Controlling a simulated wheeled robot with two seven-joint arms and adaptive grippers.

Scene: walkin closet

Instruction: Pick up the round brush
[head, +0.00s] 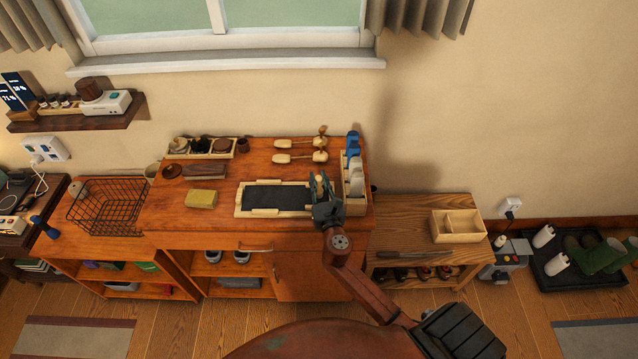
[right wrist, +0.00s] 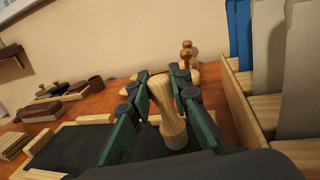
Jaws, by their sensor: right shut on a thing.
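My right gripper (head: 325,203) is over the right part of the wooden cabinet top, beside the black mat. In the right wrist view its green fingers (right wrist: 152,105) are closed around a pale, turned wooden handle that flares at its lower end. I take this to be the round brush (right wrist: 172,132). It stands roughly upright, leaning slightly. Its bristles are not visible, and I cannot tell whether it touches the surface. In the head view a small pale part of the round brush (head: 319,184) shows next to the fingers. My left gripper is not in view.
A wooden divider box (head: 355,207) with blue and grey upright items stands close to the right. The framed black mat (head: 272,197) lies left. Wooden shoe trees (head: 298,157) lie behind; a tray (head: 203,147) of small dark items sits back left. A yellow block (head: 202,198) lies left.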

